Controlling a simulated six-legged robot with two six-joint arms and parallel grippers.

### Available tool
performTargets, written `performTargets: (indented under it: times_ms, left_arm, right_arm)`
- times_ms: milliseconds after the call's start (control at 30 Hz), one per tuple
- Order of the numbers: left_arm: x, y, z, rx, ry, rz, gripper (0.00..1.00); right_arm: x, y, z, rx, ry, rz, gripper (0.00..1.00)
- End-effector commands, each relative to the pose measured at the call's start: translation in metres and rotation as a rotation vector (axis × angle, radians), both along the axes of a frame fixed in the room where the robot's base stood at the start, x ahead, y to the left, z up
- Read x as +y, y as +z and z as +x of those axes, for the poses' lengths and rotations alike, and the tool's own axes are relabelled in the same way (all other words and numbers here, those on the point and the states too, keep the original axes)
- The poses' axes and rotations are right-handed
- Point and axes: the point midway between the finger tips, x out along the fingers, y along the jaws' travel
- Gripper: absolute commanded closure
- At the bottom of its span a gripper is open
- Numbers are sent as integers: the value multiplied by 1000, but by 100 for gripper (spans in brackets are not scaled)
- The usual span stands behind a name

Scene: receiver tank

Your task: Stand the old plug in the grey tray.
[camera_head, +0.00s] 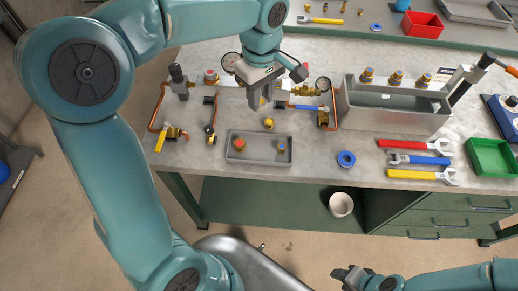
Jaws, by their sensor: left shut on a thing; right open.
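My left gripper (263,101) is over the bench behind the grey tray, pointing down. It is shut on a small brass piece, mostly hidden by the fingers, which seems to be the old plug (263,100). The shallow grey tray (259,158) lies on the bench in front of it, apart from the gripper. An orange-red-topped brass part (239,143) stands at its left and a blue-marked brass part (281,146) at its right. Another small brass part (268,123) is on the bench just behind the tray. My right gripper (352,274) is open and empty, low in front of the bench.
Pipework with gauges, valves and a blue-handled part (304,107) surrounds the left gripper. A grey metal tank (395,118) stands to the right, with several fittings on top. Wrenches (420,160), a blue tape roll (346,159) and a green bin (490,158) lie further right.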

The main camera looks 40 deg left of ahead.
Motion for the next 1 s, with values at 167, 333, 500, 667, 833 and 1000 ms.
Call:
performTargets:
  times_ms: [167, 333, 500, 667, 833, 1000]
  left_arm:
    - [1, -53, 0, 10, 2, -1, 100]
    - [1, -102, -1, 8, 1, -1, 100]
    - [1, -133, -1, 4, 1, -1, 100]
    - [1, -148, -2, 4, 0, 0, 100]
    - [0, -176, -3, 5, 1, -1, 100]
    - [0, -185, -3, 1, 1, -1, 100]
  right_arm:
    - [0, 0, 0, 0, 0, 0, 57]
    - [0, 2, 0, 0, 0, 0, 57]
    - [0, 4, 0, 0, 0, 0, 57]
    - [0, 5, 0, 0, 0, 0, 57]
    - [0, 6, 0, 0, 0, 0, 57]
    - [0, 6, 0, 0, 0, 0, 57]
